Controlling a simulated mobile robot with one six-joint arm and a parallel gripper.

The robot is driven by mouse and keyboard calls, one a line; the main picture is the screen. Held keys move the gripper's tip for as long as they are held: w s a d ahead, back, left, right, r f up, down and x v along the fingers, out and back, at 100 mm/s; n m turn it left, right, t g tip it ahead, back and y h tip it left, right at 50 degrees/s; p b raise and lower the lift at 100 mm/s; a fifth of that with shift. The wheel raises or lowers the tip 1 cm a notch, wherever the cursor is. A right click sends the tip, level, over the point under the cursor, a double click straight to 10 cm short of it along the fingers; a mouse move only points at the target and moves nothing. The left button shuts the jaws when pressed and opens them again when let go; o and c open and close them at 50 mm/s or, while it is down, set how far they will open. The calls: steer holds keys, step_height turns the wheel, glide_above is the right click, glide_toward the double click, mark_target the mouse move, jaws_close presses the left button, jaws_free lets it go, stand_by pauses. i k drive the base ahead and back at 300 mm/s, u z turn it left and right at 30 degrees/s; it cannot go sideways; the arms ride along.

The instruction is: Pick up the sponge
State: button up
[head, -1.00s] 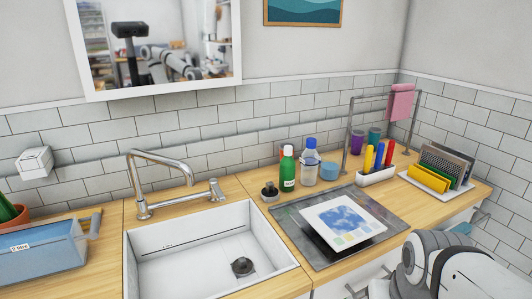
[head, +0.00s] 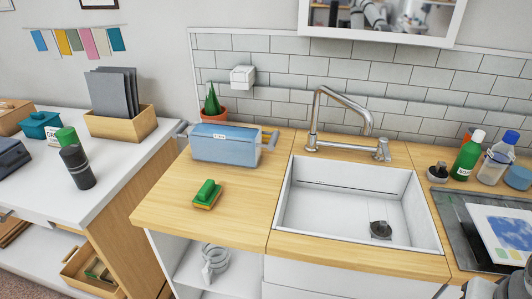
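The sponge (head: 207,194) is a small block with a green top and a yellow-orange base. It lies on the wooden counter (head: 165,205) left of the sink, in front of a blue box. Nothing touches it from above. My gripper does not show in the head view; only a piece of my arm is at the lower right edge, far from the sponge.
A blue lidded box (head: 225,145) and a potted plant (head: 213,105) stand behind the sponge. The white sink (head: 300,215) with its tap (head: 312,120) is to the right. A white table (head: 100,195) stands left. Bottles, including a green one (head: 468,155), stand far right.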

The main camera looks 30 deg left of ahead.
mark_target(205, 198)
steer(key=u, duration=2.05)
